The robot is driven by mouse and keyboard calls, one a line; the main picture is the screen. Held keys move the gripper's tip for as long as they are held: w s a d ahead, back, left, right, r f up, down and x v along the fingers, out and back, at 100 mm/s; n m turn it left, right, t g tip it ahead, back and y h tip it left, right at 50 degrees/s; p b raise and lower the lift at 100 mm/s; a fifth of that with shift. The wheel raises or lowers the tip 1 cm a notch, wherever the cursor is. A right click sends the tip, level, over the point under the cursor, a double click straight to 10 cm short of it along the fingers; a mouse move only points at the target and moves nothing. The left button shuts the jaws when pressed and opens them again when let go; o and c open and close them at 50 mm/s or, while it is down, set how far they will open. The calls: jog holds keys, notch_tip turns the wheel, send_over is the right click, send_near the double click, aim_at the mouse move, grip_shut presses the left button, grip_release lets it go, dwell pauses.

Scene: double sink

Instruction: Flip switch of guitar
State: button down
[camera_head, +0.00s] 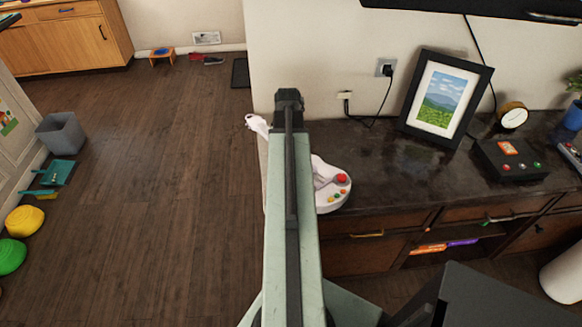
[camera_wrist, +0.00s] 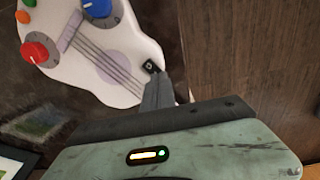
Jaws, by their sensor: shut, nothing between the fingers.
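The white toy guitar (camera_head: 333,196) lies at the left end of the dark counter in the head view, its middle hidden behind my arm. Its neck end (camera_head: 257,123) shows left of the arm. In the wrist view the guitar body (camera_wrist: 128,45) has a red knob (camera_wrist: 36,52), a blue knob (camera_wrist: 97,8), strings and a small black switch (camera_wrist: 151,66) near its edge. My gripper (camera_wrist: 158,78) is shut and empty, its tips right beside the switch; I cannot tell whether they touch it. The head view does not show the fingertips clearly.
The counter (camera_head: 385,180) holds a framed picture (camera_head: 445,98), a black box with buttons (camera_head: 508,158) and a small round clock (camera_head: 512,114) to the right. A wall outlet (camera_head: 385,67) is behind. The wooden floor (camera_head: 170,190) is open on the left.

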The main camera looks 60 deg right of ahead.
jog(key=shift+f, duration=0.25)
jog(key=shift+r, duration=0.1)
notch_tip(320, 180, up, 7)
jog(key=p, duration=0.7)
